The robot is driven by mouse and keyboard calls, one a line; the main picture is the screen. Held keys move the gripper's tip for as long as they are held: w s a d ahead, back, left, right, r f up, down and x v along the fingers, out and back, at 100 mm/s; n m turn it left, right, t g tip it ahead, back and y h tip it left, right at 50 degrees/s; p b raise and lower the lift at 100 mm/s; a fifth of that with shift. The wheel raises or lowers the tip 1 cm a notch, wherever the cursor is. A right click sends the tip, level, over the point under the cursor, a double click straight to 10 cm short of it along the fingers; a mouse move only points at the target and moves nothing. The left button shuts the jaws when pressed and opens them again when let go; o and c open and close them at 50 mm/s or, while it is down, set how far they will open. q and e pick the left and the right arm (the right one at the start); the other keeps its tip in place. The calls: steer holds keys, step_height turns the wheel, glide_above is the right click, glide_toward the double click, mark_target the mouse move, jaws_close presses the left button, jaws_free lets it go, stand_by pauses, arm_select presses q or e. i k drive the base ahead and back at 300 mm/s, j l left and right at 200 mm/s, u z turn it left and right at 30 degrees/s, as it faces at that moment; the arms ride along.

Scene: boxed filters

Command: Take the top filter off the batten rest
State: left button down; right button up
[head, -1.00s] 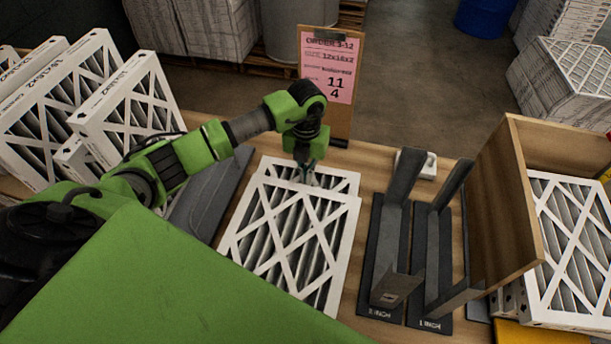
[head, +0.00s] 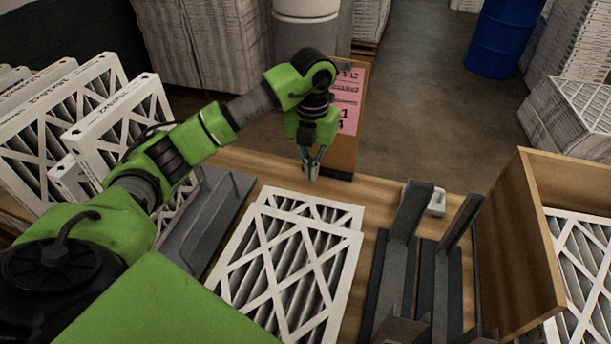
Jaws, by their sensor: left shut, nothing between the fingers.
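Two white-framed filters with crossed lattice faces lie stacked flat on the table in the middle. The top filter (head: 290,262) is nearer to me, and the far strip of the lower filter (head: 325,211) shows behind it. The batten rest under them is hidden, so I cannot tell how they bear on it. My left gripper (head: 311,172) is shut and empty, pointing down just beyond the far edge of the filters, apart from both. My right gripper is not in view.
Upright filters (head: 120,125) stand at the left by a grey metal stand (head: 208,215). Dark angled brackets (head: 405,225) and a wooden box (head: 515,250) with filters are at the right. A clipboard with a pink order sheet (head: 348,110) stands behind my gripper.

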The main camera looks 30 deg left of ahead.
mark_target(293, 277)
steer(key=k, duration=1.95)
